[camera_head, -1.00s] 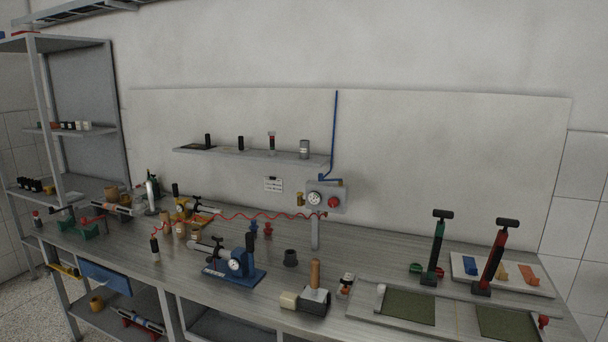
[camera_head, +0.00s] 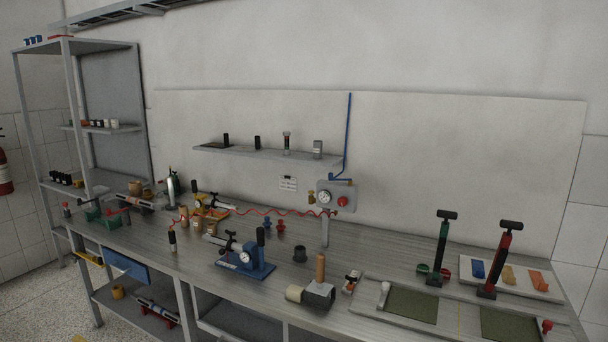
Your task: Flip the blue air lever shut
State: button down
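The blue air lever (camera_head: 342,179) is a small blue piece at the lower end of the blue pipe (camera_head: 348,130), on top of the grey regulator box (camera_head: 351,190). It looks roughly level, lying across the foot of the pipe. It is too small to tell its exact angle. My gripper is not in view, and nothing touches the lever.
The long grey bench (camera_head: 210,262) carries a blue press (camera_head: 245,260) with a gauge, a grey block with a wooden handle (camera_head: 320,268), and green and red upright levers at right. A red coiled hose (camera_head: 270,212) runs to the box. A wall shelf (camera_head: 265,154) hangs left of the pipe.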

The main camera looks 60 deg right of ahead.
aim_at(340, 179)
jog(key=z, duration=0.3)
jog(key=k, duration=0.15)
jog(key=u, duration=1.9)
jog(key=k, duration=1.4)
jog(key=z, duration=0.9)
jog(key=i, duration=0.55)
jog(key=z, duration=0.5)
jog(key=i, duration=0.75)
jog(key=z, duration=0.1)
